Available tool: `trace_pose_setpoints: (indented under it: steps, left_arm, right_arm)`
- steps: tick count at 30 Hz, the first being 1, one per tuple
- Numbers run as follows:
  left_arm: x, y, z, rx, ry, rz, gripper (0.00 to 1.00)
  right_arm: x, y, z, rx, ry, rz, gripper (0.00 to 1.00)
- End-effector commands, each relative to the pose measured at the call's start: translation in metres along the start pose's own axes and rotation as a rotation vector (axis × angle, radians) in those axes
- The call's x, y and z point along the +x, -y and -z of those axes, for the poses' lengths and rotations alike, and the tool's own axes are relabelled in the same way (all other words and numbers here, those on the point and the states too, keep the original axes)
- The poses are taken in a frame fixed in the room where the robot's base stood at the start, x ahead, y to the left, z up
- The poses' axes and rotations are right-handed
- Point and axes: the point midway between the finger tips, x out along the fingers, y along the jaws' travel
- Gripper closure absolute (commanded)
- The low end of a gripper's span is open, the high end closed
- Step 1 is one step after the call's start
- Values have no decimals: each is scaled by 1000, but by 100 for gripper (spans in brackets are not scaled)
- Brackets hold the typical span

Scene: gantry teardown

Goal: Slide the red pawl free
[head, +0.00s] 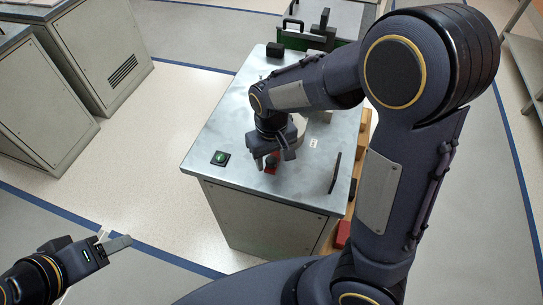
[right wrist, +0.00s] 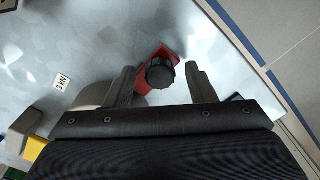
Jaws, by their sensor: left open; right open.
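The red pawl (right wrist: 152,58) lies on the grey metal bench top in the right wrist view, with a ribbed black knob (right wrist: 162,71) on it. In the head view only a small part of the red pawl (head: 270,168) shows beneath my right gripper (head: 273,159). My right gripper (right wrist: 160,68) is open, with one finger on each side of the knob; I cannot tell if either finger touches it. My left gripper (head: 118,240) is open and empty at the lower left, away from the bench, over the floor.
The bench top (head: 225,125) carries a green-lit button box (head: 221,158), a dark handle (head: 335,172) and a "5 kN" label (right wrist: 61,82). A rounded grey part (right wrist: 97,94) lies beside the pawl. A yellow block (right wrist: 35,147) shows at lower left. Grey cabinets (head: 95,55) stand left.

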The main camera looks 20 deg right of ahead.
Motion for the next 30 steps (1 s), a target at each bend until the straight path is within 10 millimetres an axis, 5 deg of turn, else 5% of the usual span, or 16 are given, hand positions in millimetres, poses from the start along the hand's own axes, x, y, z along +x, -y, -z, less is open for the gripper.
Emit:
trace_pose_setpoints:
  steps: [2, 13, 30]
  left_arm:
    - [0, 0, 0, 0, 0, 0, 47]
    - [0, 0, 0, 0, 0, 0, 47]
    - [-7, -3, 4, 0, 0, 0, 47]
  right_arm:
    - [0, 0, 0, 0, 0, 0, 53]
    - [0, 0, 0, 0, 0, 0, 100]
    - [0, 26, -25, -1, 2, 1, 100]
